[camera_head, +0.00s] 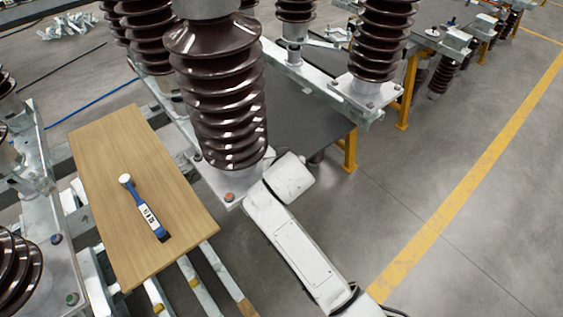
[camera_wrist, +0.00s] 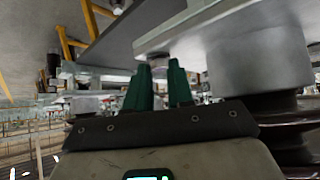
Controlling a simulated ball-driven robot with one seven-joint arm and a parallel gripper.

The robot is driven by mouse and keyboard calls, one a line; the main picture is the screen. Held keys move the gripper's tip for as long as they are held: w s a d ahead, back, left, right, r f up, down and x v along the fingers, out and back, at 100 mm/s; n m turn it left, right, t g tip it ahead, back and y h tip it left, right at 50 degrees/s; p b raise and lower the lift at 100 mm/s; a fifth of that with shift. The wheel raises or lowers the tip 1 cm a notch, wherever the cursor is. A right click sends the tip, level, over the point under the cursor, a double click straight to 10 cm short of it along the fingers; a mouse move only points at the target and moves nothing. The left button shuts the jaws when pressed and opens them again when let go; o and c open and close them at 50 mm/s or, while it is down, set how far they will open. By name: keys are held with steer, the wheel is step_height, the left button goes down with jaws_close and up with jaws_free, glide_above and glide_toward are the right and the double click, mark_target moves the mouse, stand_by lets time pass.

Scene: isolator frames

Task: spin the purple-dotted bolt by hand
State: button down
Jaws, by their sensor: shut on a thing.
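My gripper (camera_wrist: 159,68) shows in the wrist view as two green fingers pointing at the underside of a pale metal flange plate (camera_wrist: 172,32). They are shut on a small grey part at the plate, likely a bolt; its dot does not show. In the head view my white arm reaches to the base of the large brown ribbed insulator (camera_head: 222,100), and my gripper is hidden behind it. A bolt with an orange-red dot (camera_head: 229,197) sits at the near corner of that insulator's base plate. I cannot make out a purple dot in either view.
A wooden board (camera_head: 115,165) lies at the left with a blue-and-white tool (camera_head: 145,210) on it. More brown insulators (camera_head: 383,40) stand on metal frames. A yellow-legged dark table (camera_head: 310,120) stands behind. The grey floor at the right is clear around a yellow line (camera_head: 470,165).

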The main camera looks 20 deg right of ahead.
steer(key=c, duration=1)
jaws_free()
steer(key=v, duration=1)
steer(key=shift+s+r, duration=0.25)
steer(key=shift+s, duration=0.05)
